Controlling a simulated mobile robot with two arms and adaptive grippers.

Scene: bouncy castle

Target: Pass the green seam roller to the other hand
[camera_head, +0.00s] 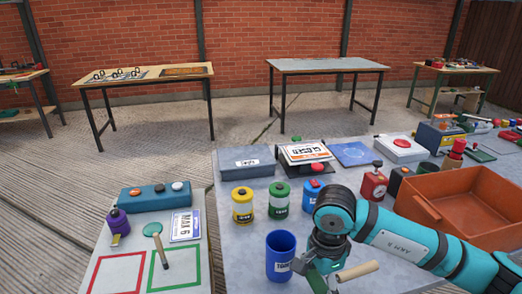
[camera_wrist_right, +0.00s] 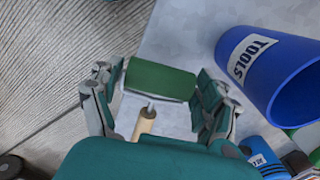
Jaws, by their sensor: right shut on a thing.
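The green seam roller shows in the right wrist view as a green cylinder (camera_wrist_right: 160,80) with a wooden handle. My right gripper (camera_wrist_right: 158,92) is shut on the green cylinder, with a finger at each end. In the head view my right gripper (camera_head: 318,279) is low over the grey table, just right of the blue tools cup. The roller's wooden handle (camera_head: 358,270) sticks out to the right from it; the cylinder is mostly hidden by the fingers. My left gripper is not in view.
The blue tools cup (camera_head: 281,257) stands close beside the right gripper. Yellow (camera_head: 242,205) and green (camera_head: 279,200) canisters stand behind it. An orange bin (camera_head: 465,205) is at the right. A lower board (camera_head: 135,270) at the left holds a green-headed, wooden-handled tool (camera_head: 153,230).

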